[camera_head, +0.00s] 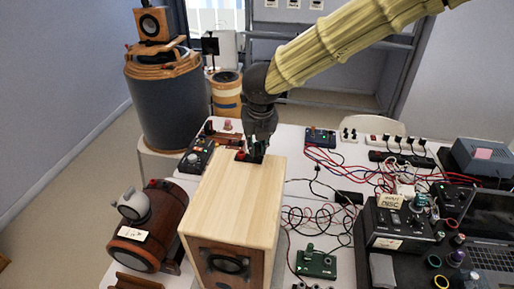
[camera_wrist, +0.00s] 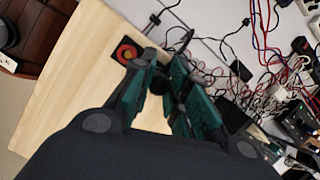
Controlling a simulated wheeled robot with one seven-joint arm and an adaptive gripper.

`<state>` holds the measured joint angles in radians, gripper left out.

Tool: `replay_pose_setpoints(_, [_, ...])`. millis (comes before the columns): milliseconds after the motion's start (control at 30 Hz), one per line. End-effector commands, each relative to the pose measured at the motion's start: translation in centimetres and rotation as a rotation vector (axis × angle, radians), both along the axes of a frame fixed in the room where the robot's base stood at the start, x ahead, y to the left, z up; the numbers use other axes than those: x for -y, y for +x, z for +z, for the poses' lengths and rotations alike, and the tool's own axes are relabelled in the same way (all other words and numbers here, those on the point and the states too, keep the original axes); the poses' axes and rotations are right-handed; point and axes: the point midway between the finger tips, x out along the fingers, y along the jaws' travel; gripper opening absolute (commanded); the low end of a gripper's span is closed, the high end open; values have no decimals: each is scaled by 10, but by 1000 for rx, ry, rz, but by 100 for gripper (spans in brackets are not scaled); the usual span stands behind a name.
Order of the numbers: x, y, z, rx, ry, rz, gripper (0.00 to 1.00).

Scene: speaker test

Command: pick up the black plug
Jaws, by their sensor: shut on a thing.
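My gripper (camera_head: 258,146) points down at the back edge of the top of the wooden speaker cabinet (camera_head: 235,190). In the wrist view its teal fingers (camera_wrist: 167,72) are closed in around a small dark thing, which I take for the black plug (camera_wrist: 160,82). The fingers hide most of the plug. A black plate with a red round socket (camera_wrist: 127,53) sits on the cabinet top just beside the fingers, and the red part also shows in the head view (camera_head: 241,155). I cannot tell whether the plug still touches the plate.
A brown barrel-like speaker (camera_head: 147,228) stands left of the cabinet. Red and black cables (camera_head: 325,220) tangle on the white table to the right. A black mixer box (camera_head: 395,228) and a laptop (camera_head: 490,230) stand at the right. The cabinet's top is mostly bare.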

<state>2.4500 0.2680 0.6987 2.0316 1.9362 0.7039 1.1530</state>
Motion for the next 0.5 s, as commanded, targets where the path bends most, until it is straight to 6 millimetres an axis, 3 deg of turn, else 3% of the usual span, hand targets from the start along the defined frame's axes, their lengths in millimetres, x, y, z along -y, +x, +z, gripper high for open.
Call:
replay_pose_setpoints(233, [0, 1, 7, 2, 2, -2, 0])
replay_pose_setpoints(500, [1, 0, 35, 2, 2, -1, 0])
